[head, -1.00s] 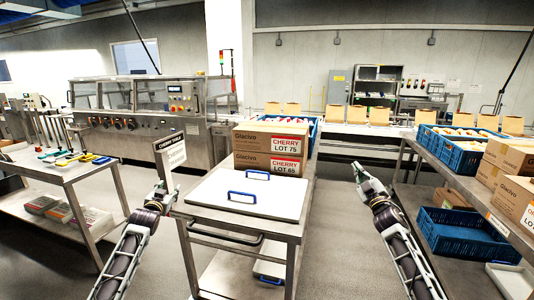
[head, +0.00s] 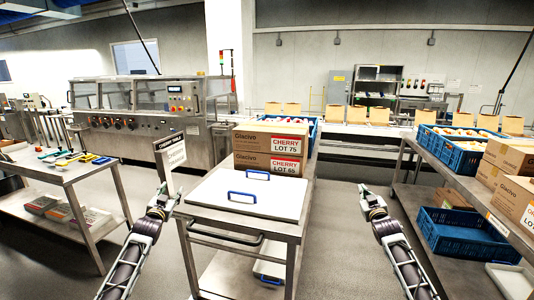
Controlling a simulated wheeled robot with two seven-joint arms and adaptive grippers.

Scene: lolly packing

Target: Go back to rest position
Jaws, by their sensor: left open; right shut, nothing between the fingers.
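My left gripper (head: 164,196) is open and empty, in front of the left side of the metal cart. My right gripper (head: 365,190) is shut with nothing in it, over the open floor to the right of the cart. Both are clear of the cart top and its boxes. The metal cart (head: 250,228) between them carries a white board (head: 218,187) with blue handles and two stacked Glacivo cartons, the upper one (head: 262,138) marked Cherry Lot 75 and the lower one (head: 262,162) marked Lot 65.
A small sign (head: 172,153) stands by the cart's left edge, close to my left gripper. A tool table (head: 75,172) is at left. A shelf on the right holds blue crates (head: 465,233) and cartons (head: 512,190). Grey floor (head: 340,240) is free right of the cart.

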